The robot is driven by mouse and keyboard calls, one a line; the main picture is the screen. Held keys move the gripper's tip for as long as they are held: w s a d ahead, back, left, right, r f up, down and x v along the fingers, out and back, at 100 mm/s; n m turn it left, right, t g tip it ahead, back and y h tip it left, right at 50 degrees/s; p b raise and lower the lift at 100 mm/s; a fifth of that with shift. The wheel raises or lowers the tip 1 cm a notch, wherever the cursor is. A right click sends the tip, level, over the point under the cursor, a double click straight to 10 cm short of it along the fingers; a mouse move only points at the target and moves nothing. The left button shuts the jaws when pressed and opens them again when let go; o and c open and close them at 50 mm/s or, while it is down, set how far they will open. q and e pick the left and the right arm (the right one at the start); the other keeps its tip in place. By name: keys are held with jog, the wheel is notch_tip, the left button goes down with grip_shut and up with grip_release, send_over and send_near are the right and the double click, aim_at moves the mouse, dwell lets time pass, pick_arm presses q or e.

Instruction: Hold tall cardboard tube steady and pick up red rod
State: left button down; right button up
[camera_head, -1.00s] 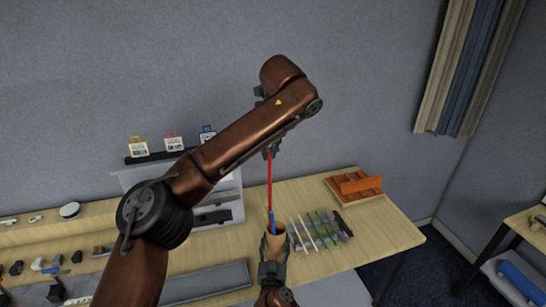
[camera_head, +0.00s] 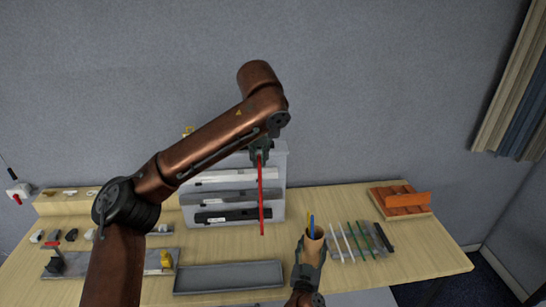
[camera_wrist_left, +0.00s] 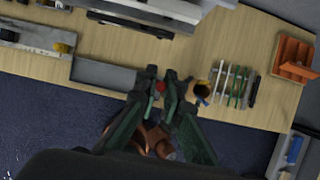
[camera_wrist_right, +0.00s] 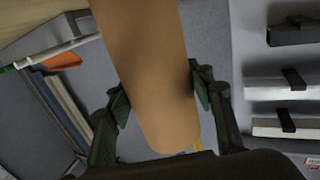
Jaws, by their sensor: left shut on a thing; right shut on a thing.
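The red rod (camera_head: 261,200) hangs upright from my left gripper (camera_head: 260,152), which is shut on its upper end. In the left wrist view the red end (camera_wrist_left: 160,87) shows between the fingers (camera_wrist_left: 163,84). The rod is clear of the cardboard tube (camera_head: 313,240), to its left in the head view. My right gripper (camera_head: 307,262) is shut around the tan tube, which also shows large in the right wrist view (camera_wrist_right: 150,70). A blue rod and a yellowish rod (camera_head: 311,222) stick up out of the tube. The tube's lower end is hidden in the head view.
A grey empty tray (camera_head: 228,278) lies left of the tube. Green and white rods (camera_head: 358,240) lie in a rack to the right. An orange block tray (camera_head: 402,200) stands at the table's right end. A drawer unit (camera_head: 282,205) stands behind the rod.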

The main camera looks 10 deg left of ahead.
jog(key=o, duration=1.2)
jog(key=shift+s, duration=0.1)
